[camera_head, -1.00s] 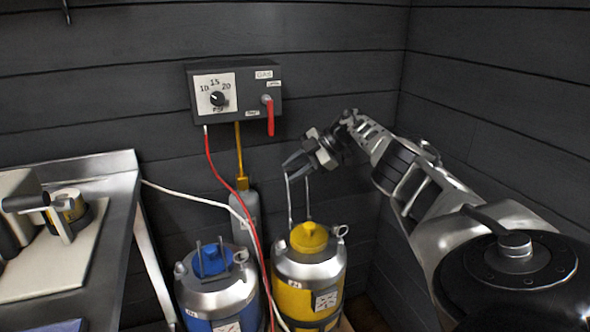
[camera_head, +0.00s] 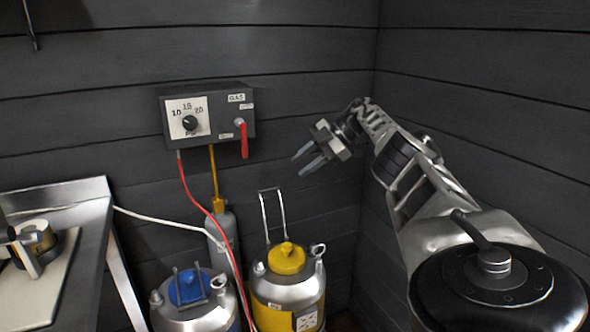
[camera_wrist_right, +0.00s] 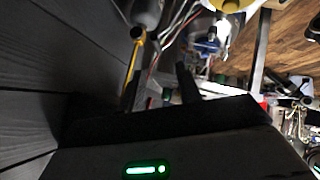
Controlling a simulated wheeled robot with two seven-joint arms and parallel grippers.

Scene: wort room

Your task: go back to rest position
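My right gripper (camera_head: 300,165) is open and empty, in front of the dark plank wall. Its two fingers point down and left and are apart. It is above and a little right of the yellow keg (camera_head: 288,289), clear of the keg's upright wire handle (camera_head: 272,212). In the right wrist view the two dark fingers (camera_wrist_right: 160,85) are apart with nothing held between them. My left gripper is not in view.
A gas box (camera_head: 210,115) with a dial and red lever is on the wall. A blue keg (camera_head: 195,312) stands left of the yellow one, with a grey gas cylinder (camera_head: 223,232) behind. Hoses hang in front. A metal table (camera_head: 75,205) is at left.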

